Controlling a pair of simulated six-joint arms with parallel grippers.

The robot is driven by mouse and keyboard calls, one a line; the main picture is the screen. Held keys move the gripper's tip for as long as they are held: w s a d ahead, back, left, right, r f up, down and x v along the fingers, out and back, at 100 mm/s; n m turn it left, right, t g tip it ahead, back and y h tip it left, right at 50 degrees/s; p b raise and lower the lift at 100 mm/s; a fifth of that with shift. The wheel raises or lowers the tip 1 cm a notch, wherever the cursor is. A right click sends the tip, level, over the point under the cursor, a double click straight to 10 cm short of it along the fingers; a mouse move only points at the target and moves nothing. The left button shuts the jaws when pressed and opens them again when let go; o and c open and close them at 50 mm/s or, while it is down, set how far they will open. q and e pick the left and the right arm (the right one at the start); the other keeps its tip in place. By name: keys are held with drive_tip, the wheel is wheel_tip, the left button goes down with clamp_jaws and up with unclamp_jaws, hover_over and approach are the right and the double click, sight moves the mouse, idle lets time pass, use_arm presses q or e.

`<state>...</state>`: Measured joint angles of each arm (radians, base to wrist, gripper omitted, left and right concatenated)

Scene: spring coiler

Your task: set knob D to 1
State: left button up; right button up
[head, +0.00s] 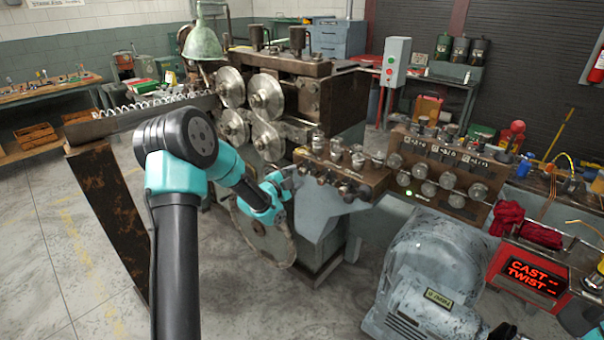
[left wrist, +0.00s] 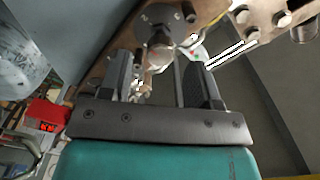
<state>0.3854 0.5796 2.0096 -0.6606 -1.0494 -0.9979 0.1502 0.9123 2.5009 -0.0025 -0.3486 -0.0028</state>
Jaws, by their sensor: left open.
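My left gripper (head: 283,183) is in front of the left end of a brown rusty block (head: 374,178) that carries several metal knobs (head: 358,160). In the left wrist view its two dark fingers (left wrist: 162,80) stand apart. A round metal knob or bolt head (left wrist: 158,33) shows beyond the fingertips, near the gap; I cannot tell whether it touches them. To the right, a brown panel (head: 437,199) carries several round knobs (head: 447,181) below small dark displays. No letter is readable, so I cannot tell which is knob D.
The coiler's large rollers (head: 266,97) stand behind my left arm. A grey motor (head: 425,270) stands in front of the panel. A red box (head: 535,270) with a lit CAST TWIST display and a red cloth (head: 507,217) are at right.

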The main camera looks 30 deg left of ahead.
sight(300, 173)
use_arm(q)
drive_tip(key=shift+w+d, duration=0.2)
drive_tip(key=shift+w, duration=0.8)
drive_tip(key=shift+w+d, duration=0.2)
drive_tip(key=shift+w, duration=0.8)
drive_tip(key=shift+c, duration=0.2)
drive_tip(key=c, duration=0.9)
